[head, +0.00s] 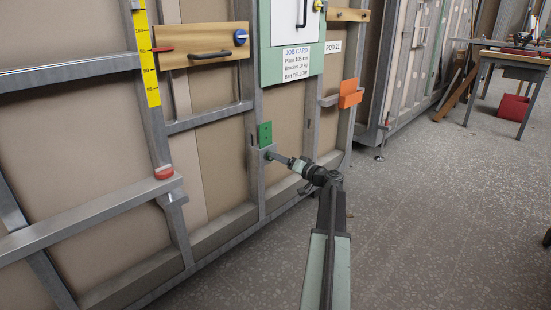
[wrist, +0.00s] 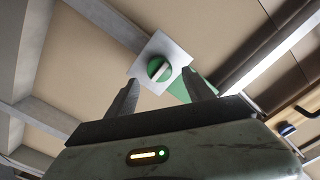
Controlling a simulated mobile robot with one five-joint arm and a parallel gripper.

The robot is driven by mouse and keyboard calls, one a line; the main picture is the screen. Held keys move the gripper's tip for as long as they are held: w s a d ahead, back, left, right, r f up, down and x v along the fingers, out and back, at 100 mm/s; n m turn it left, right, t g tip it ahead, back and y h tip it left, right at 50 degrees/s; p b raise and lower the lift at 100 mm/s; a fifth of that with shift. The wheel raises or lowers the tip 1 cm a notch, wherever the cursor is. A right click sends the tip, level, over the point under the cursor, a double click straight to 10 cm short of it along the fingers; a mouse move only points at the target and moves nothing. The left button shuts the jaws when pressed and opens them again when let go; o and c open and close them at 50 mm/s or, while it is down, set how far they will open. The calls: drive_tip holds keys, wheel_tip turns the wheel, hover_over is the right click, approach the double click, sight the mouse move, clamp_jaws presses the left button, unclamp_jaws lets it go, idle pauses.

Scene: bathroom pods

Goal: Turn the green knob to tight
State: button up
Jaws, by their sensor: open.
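I cannot tell whether the fingers touch the knob. In the head view my gripper (head: 272,156) reaches the metal post just below a green plate (head: 264,134); the knob itself is not clear there. Any tight mark is not readable.
A wooden board with a black handle (head: 210,54) and a blue knob (head: 240,37) is at upper left. An orange block (head: 350,94) and a job card (head: 297,62) are near the post. A red cap (head: 164,172) sits left.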

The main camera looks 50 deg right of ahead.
drive_tip(key=w, duration=0.3)
clamp_jaws()
drive_tip(key=shift+m, duration=0.4)
drive_tip(key=shift+f+m+b, duration=0.2)
drive_tip(key=shift+m, duration=4.1)
drive_tip(key=shift+f+m+b, duration=0.15)
drive_tip(key=shift+m, duration=4.15)
unclamp_jaws()
